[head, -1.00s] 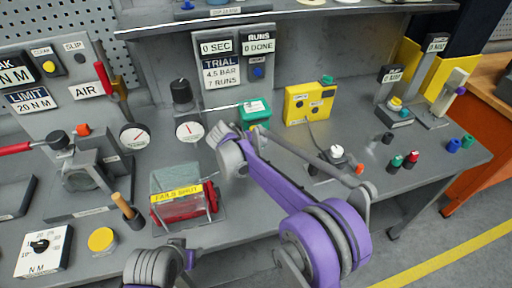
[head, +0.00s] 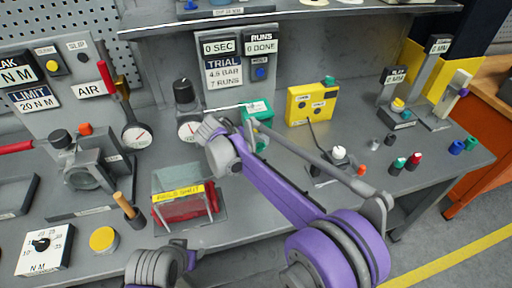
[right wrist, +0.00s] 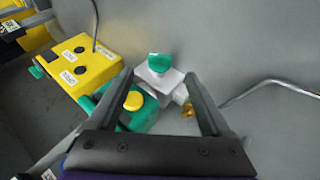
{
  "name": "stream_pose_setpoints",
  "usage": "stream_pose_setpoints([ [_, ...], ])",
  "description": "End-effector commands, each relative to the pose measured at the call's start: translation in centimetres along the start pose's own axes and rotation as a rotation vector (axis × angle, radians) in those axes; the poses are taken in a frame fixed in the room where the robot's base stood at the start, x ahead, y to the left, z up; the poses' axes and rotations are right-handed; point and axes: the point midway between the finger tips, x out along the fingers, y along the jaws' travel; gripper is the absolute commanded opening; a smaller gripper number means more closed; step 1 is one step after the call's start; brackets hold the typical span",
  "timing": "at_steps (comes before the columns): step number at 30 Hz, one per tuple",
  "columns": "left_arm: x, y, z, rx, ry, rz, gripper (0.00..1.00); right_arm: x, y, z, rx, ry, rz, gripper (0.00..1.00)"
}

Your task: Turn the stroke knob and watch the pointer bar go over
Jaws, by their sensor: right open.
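My right gripper (right wrist: 158,77) is open in the right wrist view. Its fingers reach to either side of a pale block with a teal knob (right wrist: 160,63) on top; I see no contact. A green unit with a yellow cap (right wrist: 134,101) is beside the left finger. In the head view the right wrist hides its fingers, in front of the green unit (head: 257,109) with a white face. No label marks the stroke knob, and I cannot pick out the pointer bar with certainty. My left gripper (head: 186,258) is at the bottom edge, its jaws unclear.
A yellow box (head: 312,103) stands right of the green unit. A gauge (head: 187,131) is partly behind my right wrist. A white knob (head: 339,153) and small coloured caps stand on the right bench.

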Motion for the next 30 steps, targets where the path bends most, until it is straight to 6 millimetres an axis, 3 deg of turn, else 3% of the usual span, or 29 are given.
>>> stream_pose_setpoints([
  [3,0.1,0.0,0.1,0.000,0.000,0.000,0.50,-2.3,0.0,0.0,-0.001,0.001,0.000,0.82],
  [7,0.1,0.0,0.1,0.000,-0.001,0.000,0.50,-4.0,0.0,0.0,0.000,0.001,0.000,0.82],
  [18,0.1,0.0,0.1,0.000,-0.001,0.000,0.50,-4.8,0.0,0.0,0.001,0.000,0.000,0.82],
  [19,0.1,0.0,0.1,0.000,-0.001,0.000,0.50,-4.8,0.0,0.0,0.001,0.000,0.000,0.81],
  [22,0.1,0.0,0.1,0.000,-0.001,0.000,0.50,-4.8,0.4,0.4,0.005,-0.004,-0.004,0.63],
  [25,0.1,0.0,0.1,0.000,-0.001,0.000,0.50,-4.7,1.9,2.0,0.020,-0.017,-0.027,0.46],
  [29,0.1,0.0,0.1,0.000,-0.001,0.000,0.50,-4.7,5.3,6.7,0.068,-0.047,-0.091,0.46],
  [30,0.1,0.0,0.1,0.000,-0.001,0.000,0.50,-4.7,6.3,8.6,0.088,-0.057,-0.115,0.46],
])
